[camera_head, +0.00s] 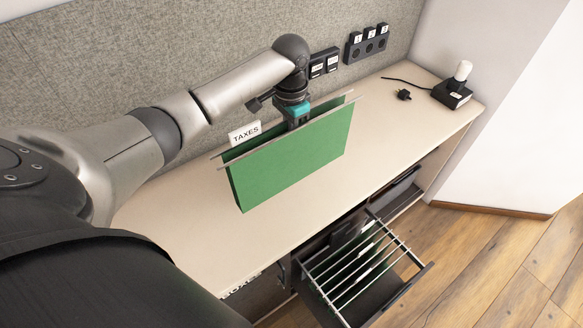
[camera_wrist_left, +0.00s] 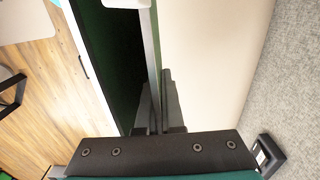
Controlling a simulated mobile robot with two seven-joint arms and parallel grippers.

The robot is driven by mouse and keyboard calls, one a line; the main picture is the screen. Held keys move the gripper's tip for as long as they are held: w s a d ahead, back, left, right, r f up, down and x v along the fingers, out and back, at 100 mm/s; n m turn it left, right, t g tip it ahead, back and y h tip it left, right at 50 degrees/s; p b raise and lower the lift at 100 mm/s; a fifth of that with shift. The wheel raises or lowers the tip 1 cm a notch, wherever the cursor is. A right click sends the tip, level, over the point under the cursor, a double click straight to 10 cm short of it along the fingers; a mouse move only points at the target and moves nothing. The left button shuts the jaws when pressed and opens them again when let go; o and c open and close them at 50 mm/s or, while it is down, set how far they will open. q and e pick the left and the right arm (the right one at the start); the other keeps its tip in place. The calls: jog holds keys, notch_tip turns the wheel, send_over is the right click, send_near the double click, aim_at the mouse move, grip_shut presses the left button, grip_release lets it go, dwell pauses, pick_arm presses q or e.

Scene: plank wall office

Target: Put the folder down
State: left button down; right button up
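A green hanging folder (camera_head: 295,162) with metal rails and a white TAXES tab (camera_head: 244,133) is held upright over the beige desktop (camera_head: 200,225). My left gripper (camera_head: 297,122) is at the folder's top edge, shut on one rail near its middle. In the left wrist view the fingers (camera_wrist_left: 163,112) close on the rail, with the dark inside of the folder (camera_wrist_left: 110,45) beside them. Whether the folder's bottom edge touches the desktop cannot be told. My right gripper is not in view.
An open drawer (camera_head: 365,268) with metal rails juts out below the desk front. A black device with a white top (camera_head: 454,93) and a plug (camera_head: 403,94) lie at the desk's far right. Sockets (camera_head: 366,43) line the grey panel.

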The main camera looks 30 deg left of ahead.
aim_at(291, 165)
pick_arm(q)
notch_tip(291, 165, down, 6)
jog(key=shift+r+b, duration=0.2)
jog(key=shift+b, duration=0.25)
notch_tip(291, 165, down, 4)
jog(key=shift+f+b, duration=0.2)
jog(key=shift+b, duration=0.3)
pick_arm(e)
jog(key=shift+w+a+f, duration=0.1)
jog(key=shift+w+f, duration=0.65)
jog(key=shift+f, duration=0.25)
pick_arm(q)
jog(key=c, duration=1.1)
grip_release()
jog(key=shift+o, duration=0.2)
notch_tip(291, 165, up, 12)
jog(key=shift+r+p, duration=0.1)
jog(key=shift+p, duration=1.15)
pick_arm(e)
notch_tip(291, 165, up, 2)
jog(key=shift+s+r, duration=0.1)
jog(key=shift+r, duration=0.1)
